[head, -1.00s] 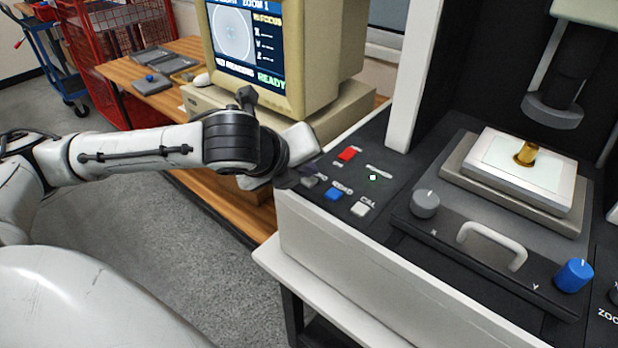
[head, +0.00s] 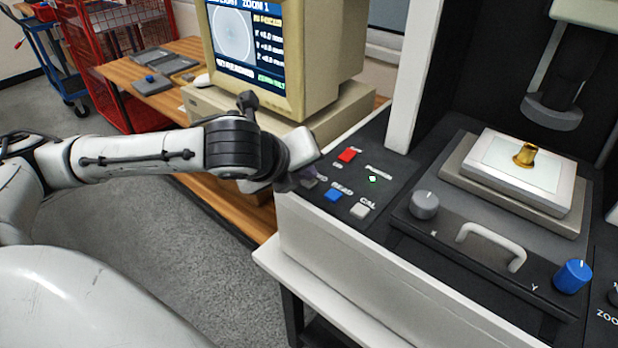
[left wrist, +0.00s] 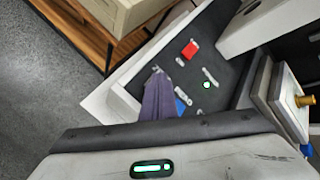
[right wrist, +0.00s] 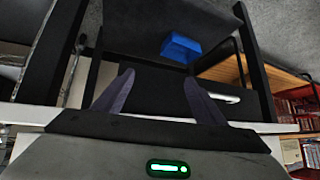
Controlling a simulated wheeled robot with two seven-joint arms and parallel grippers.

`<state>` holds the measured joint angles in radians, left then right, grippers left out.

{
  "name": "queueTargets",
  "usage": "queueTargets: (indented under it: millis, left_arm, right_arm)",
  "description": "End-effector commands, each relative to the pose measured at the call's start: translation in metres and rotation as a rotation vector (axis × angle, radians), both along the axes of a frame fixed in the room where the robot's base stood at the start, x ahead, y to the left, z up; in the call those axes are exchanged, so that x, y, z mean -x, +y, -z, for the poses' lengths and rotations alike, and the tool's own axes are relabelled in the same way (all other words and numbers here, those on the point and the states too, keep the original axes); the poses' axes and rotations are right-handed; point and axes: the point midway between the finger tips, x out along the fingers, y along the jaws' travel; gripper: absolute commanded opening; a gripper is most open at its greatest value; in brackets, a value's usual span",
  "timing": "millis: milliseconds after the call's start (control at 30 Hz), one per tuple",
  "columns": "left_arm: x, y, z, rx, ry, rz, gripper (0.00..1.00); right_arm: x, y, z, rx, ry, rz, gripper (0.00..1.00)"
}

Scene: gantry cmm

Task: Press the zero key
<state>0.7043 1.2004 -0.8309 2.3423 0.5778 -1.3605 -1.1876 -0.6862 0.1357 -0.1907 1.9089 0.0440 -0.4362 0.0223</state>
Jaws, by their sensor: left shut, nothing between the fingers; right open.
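The control panel (head: 392,160) carries a red key (head: 347,155), a blue READ key (head: 333,195) and a pale CAL key (head: 360,211). The grey zero key (head: 310,183) is at the panel's left edge, partly hidden by my left gripper (head: 296,180). The left gripper is shut and empty, its fingertips at or just above this key; contact cannot be told. In the left wrist view its fingers (left wrist: 158,97) cover the zero key, left of the blue key (left wrist: 180,106). My right gripper (right wrist: 158,98) is open and empty, away from the panel.
The monitor (head: 290,50) behind my left wrist shows several readings and green status text. A stage with a brass part (head: 525,154), a handle (head: 491,244), a grey knob (head: 424,204) and a blue knob (head: 573,275) are right of the keys. A green light (head: 372,179) is lit.

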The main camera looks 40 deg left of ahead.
Motion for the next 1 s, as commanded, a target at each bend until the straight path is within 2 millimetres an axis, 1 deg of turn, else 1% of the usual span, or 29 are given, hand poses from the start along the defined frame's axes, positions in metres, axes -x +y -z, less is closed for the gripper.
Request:
queueTargets:
  millis: [100,300,633,733,867,1000]
  left_arm:
    - [0.0,0.0,-0.007,0.0,0.002,-0.001,0.0]
    - [0.0,0.0,-0.014,0.0,0.003,0.0,0.0]
    - [0.0,0.0,-0.014,0.0,0.001,0.0,0.0]
    - [0.0,0.0,-0.017,0.001,0.001,0.001,0.0]
    - [0.0,0.0,-0.027,0.001,0.001,0.001,0.0]
    - [0.0,0.0,-0.04,0.001,0.001,0.001,0.0]
  right_arm:
    - [0.0,0.0,-0.01,0.0,0.0,0.0,0.65]
    - [0.0,0.0,-0.021,0.0,-0.001,0.0,0.65]
    - [0.0,0.0,-0.02,0.0,-0.001,0.0,0.65]
    - [0.0,0.0,-0.023,0.0,-0.001,0.0,0.65]
    - [0.0,0.0,-0.035,0.0,-0.001,0.0,0.65]
    - [0.0,0.0,-0.05,0.0,-0.001,0.0,0.65]
